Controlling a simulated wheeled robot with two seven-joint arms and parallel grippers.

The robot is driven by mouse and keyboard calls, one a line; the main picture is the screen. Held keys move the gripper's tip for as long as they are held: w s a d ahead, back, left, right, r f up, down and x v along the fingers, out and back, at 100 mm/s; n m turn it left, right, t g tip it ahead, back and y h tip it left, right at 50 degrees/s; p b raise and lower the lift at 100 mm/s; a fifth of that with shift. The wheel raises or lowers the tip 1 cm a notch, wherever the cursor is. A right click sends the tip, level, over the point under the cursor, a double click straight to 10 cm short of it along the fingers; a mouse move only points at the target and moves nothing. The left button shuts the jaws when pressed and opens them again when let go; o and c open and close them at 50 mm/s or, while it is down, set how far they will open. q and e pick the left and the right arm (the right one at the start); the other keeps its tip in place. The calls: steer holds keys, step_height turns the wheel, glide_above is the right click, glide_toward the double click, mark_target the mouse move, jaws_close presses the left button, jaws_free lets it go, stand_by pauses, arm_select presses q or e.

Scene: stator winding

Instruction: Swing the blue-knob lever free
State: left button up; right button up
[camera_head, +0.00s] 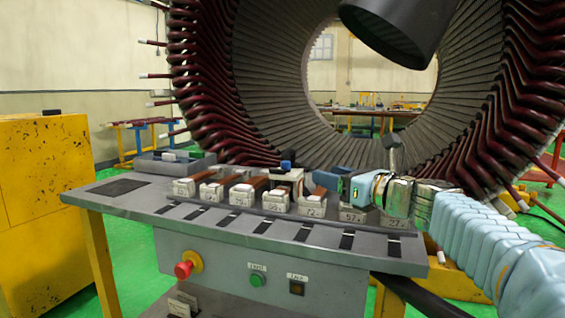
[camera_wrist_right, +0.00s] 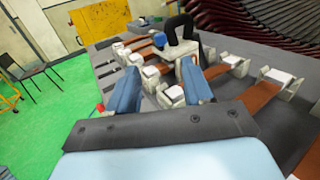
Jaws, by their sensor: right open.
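The blue-knob lever (camera_head: 288,164) stands on a clamp block near the middle of the grey bench, in front of the stator. In the right wrist view its blue knob (camera_wrist_right: 152,44) sits beside a black bent handle (camera_wrist_right: 178,32), just beyond the fingertips. My right gripper (camera_head: 322,183) reaches in from the right, close to the lever's right side. In the right wrist view its two blue fingers (camera_wrist_right: 160,68) are spread and empty, pointing toward the lever. They appear apart from the knob. My left gripper is not in view.
Several pale clamp blocks (camera_head: 241,195) holding copper-coloured bars line the bench (camera_head: 140,207). The stator (camera_head: 250,80) with dark red coils rises close behind. A red stop button (camera_head: 183,270) is on the bench front. A grey tray (camera_head: 172,166) lies at the back left.

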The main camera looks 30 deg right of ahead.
mark_target(288, 163)
steer(key=w, duration=0.4)
steer(key=w+a+p, duration=0.1)
steer(key=w, duration=0.3)
steer(key=w+a+p, duration=0.1)
steer(key=w, duration=0.3)
steer(key=shift+w+a, duration=0.1)
steer(key=shift+w, duration=0.25)
jaws_close()
